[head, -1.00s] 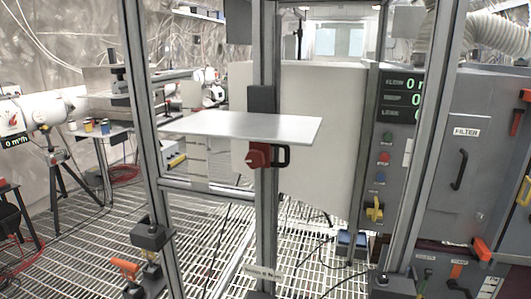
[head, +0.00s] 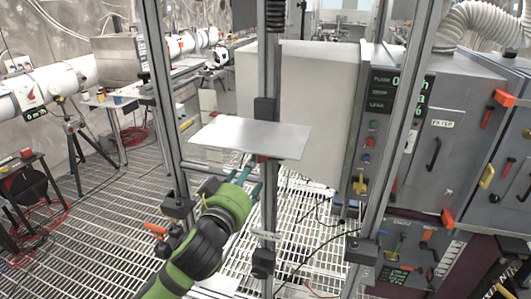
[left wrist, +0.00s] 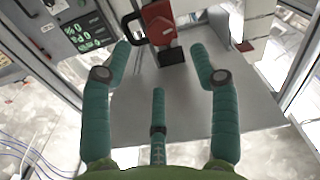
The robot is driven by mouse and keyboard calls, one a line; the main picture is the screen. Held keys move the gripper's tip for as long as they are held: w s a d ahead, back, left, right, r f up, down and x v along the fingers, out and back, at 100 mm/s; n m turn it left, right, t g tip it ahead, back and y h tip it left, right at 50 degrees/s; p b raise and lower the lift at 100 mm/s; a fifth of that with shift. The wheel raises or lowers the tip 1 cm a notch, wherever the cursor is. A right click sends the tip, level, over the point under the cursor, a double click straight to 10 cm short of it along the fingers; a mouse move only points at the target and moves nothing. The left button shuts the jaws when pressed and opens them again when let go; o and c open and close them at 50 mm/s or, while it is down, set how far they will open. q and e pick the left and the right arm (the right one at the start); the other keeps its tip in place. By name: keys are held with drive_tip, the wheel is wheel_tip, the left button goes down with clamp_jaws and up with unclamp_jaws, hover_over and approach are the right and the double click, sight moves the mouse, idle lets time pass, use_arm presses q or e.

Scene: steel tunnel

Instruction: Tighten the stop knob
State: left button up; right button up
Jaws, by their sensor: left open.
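The knob is likely the red piece on the upright post under the shelf plate. Only a sliver of red (head: 262,158) shows at the plate's front edge in the head view. In the left wrist view the red piece (left wrist: 158,20) is at the top, with a black block (left wrist: 172,56) below it and a black loop handle (left wrist: 132,28) beside it. My left gripper (head: 253,166) reaches up to the plate's underside near the post. Its teal fingers (left wrist: 160,62) are spread and empty, with the red piece beyond their tips, apart from them. My right gripper is out of view.
The grey shelf plate (head: 250,138) is fixed on the post (head: 269,70) close above my fingers. A panel with displays and buttons (head: 366,140) and a filter cabinet (head: 435,150) stand to the right. Open grating floor (head: 110,230) lies to the left.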

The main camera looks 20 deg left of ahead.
sight(259, 157)
use_arm(q)
drive_tip(key=shift+w+p, duration=1.1)
drive_tip(key=shift+w, duration=2.55)
drive_tip(key=shift+c, duration=0.4)
drive_tip(key=c, duration=1.1)
